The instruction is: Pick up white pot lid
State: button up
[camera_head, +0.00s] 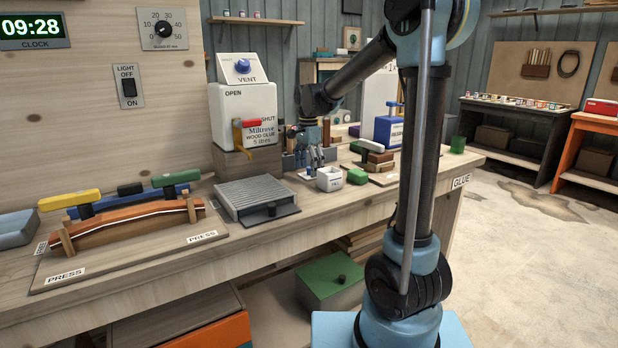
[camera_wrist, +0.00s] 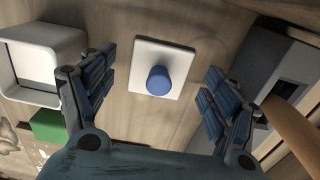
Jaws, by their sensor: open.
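The white pot lid (camera_wrist: 143,52) is a flat white square with a round blue knob (camera_wrist: 158,80). It lies on the wooden bench in the wrist view. My gripper (camera_wrist: 159,70) is open, with one finger on each side of the lid and the knob between them, not visibly touching it. In the head view my gripper (camera_head: 317,165) points down over the bench, just behind the small white pot (camera_head: 330,179); there the lid is mostly hidden. The pot, open at the top, also shows left of the lid in the wrist view (camera_wrist: 40,60).
A green block (camera_wrist: 48,126) lies near the pot. A grey object (camera_wrist: 275,65) stands close to the right finger in the wrist view. In the head view, a white glue tank (camera_head: 240,115) stands behind left, and a grey grated box (camera_head: 253,197) lies left of the pot.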

jog(key=shift+f, duration=0.5)
jog(key=c, duration=0.9)
jog(key=shift+o, duration=0.2)
